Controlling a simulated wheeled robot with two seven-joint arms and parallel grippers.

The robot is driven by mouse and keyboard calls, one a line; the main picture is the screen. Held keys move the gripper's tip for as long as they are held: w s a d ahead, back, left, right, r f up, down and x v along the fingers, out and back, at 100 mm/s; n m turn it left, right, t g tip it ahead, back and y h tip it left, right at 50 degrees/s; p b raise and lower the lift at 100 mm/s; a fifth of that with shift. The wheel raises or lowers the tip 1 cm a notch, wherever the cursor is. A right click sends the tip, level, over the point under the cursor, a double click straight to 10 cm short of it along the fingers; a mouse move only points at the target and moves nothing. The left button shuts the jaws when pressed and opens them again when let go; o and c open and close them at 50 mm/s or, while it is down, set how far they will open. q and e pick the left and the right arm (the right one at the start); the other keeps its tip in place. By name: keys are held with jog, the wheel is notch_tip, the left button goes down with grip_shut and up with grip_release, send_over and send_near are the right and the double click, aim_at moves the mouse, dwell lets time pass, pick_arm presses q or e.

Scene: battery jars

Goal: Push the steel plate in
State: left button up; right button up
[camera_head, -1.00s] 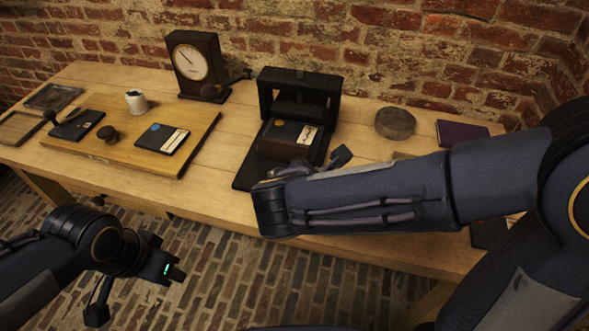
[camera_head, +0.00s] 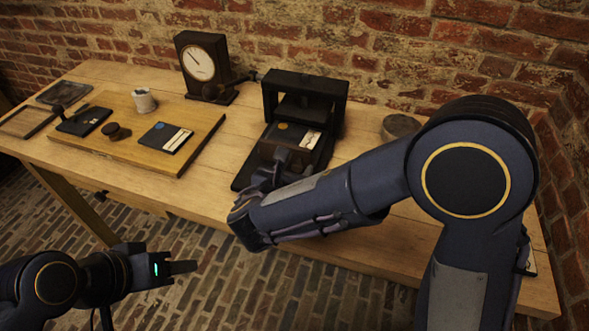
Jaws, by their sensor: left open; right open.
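A dark, flat-topped piece with a round coloured spot and a pale label (camera_head: 310,139), seemingly the steel plate, lies at the front opening of a black frame (camera_head: 305,84) on a dark base (camera_head: 246,177). I cannot tell how far under the frame it reaches. My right gripper (camera_head: 285,160) is open at the front edge of this piece, fingers toward it. My forearm and wrist hide part of the fingers, and I cannot tell if they touch. My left gripper (camera_head: 185,267) is open and empty, in front of the table, over the brick floor.
A dial clock (camera_head: 201,62) stands left of the frame. A round dark lid (camera_head: 400,125) sits right, partly behind my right arm.

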aim_at(302, 149)
jog(key=shift+w, duration=0.1)
grip_shut()
jog(key=shift+w+d, duration=0.1)
jog(key=w, duration=0.2)
jog(key=w+d, duration=0.1)
jog(key=w, duration=0.2)
jog(key=w+d, duration=0.1)
jog(key=w, duration=0.1)
jog(key=shift+w+d+f, duration=0.1)
jog(key=shift+w+d, duration=0.1)
jog(key=shift+w, duration=0.1)
jog(key=shift+w+d, duration=0.1)
jog(key=shift+w, duration=0.15)
